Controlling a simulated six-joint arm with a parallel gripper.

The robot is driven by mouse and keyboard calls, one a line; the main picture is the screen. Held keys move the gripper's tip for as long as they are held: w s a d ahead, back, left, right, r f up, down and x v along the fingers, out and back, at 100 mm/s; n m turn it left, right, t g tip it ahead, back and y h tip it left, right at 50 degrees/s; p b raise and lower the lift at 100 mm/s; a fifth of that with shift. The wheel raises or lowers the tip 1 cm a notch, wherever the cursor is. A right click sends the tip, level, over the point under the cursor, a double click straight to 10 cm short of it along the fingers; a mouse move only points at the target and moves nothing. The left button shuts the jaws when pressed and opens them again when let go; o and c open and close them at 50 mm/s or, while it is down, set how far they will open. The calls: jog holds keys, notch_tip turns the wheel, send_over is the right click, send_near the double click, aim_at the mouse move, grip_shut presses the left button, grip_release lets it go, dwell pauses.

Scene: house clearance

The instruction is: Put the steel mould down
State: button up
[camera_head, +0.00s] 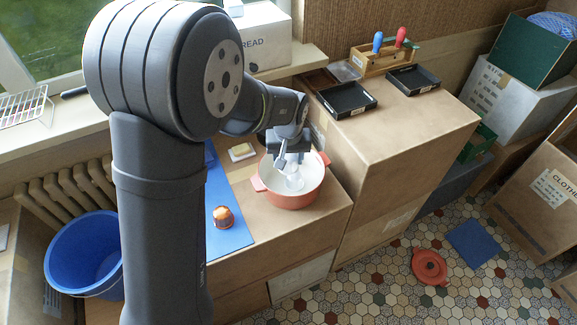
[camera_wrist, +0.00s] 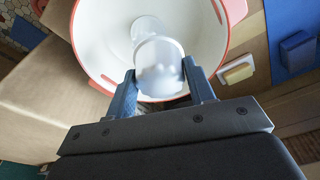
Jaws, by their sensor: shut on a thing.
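My gripper (camera_wrist: 160,82) is shut on the steel mould (camera_wrist: 160,68), a small, pale grey, shiny cup shape. It holds the mould over the open mouth of an orange-red pot (camera_wrist: 233,10) with a white inside. In the head view my gripper (camera_head: 287,161) is above the pot (camera_head: 290,200), which stands on a cardboard box beside the blue mat. Another pale piece (camera_wrist: 148,27) shows just beyond the mould inside the pot; I cannot tell whether it is separate. Whether the mould touches the pot's floor is unclear.
A copper-coloured mould (camera_head: 223,217) sits on the blue mat (camera_head: 232,238). A taller box (camera_head: 400,135) with black trays (camera_head: 347,99) stands close on the right. A blue bucket (camera_head: 84,255) is at the left.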

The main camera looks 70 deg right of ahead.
aim_at(288, 168)
jog(key=shift+f, duration=2)
jog(key=shift+f, duration=0.3)
jog(key=o, duration=1)
jog(key=shift+c, duration=0.2)
jog(key=r, duration=0.4)
jog(key=a+r, duration=0.1)
jog(key=r, duration=0.7)
jog(key=shift+s+a+r, duration=0.3)
jog(key=shift+s+a, duration=0.05)
